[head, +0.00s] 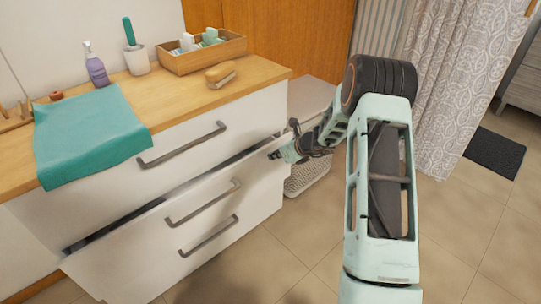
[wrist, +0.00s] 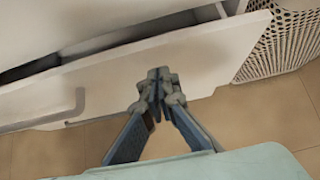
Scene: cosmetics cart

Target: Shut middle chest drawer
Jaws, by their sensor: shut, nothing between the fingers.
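The white chest's middle drawer (head: 240,190) is pulled out, with a dark gap along its top edge. Its grey bar handle (head: 203,203) is on the front. In the wrist view the drawer front (wrist: 200,60) spans the picture, with the gap above it and part of a handle at the left. My gripper (head: 274,156) is at the right end of that drawer front, near its top edge. In the wrist view its fingertips (wrist: 158,82) are together and empty in front of the drawer face. I cannot tell whether they touch it.
The top drawer (head: 225,125) is shut, and a lower handle (head: 208,236) shows below. A teal cloth (head: 90,130) hangs over the wooden top. A wicker basket (head: 306,178) stands right of the chest; it also shows in the wrist view (wrist: 285,45). The floor in front is clear.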

